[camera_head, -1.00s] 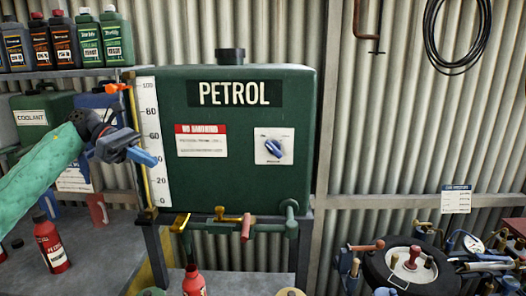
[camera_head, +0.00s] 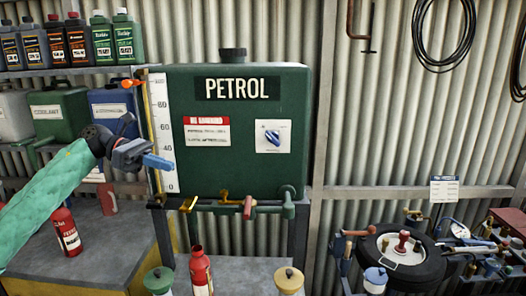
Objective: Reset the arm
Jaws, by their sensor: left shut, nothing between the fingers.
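My left gripper (camera_head: 157,162) is shut and empty, its blue fingertips pointing right. In the picture it sits in front of the lower part of the white level scale (camera_head: 163,120), at the left edge of the green petrol tank (camera_head: 240,165). My left arm, in a green sleeve, comes in from the lower left. The tank has a blue knob (camera_head: 272,138) on a white plate. My right gripper does not show.
A red bottle (camera_head: 201,272) stands below the taps, between two lidded pots (camera_head: 158,281) and (camera_head: 289,280). Another red bottle (camera_head: 66,232) is on the left bench. Several cans and bottles fill the left shelves. A tyre (camera_head: 403,262) with tools lies at lower right.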

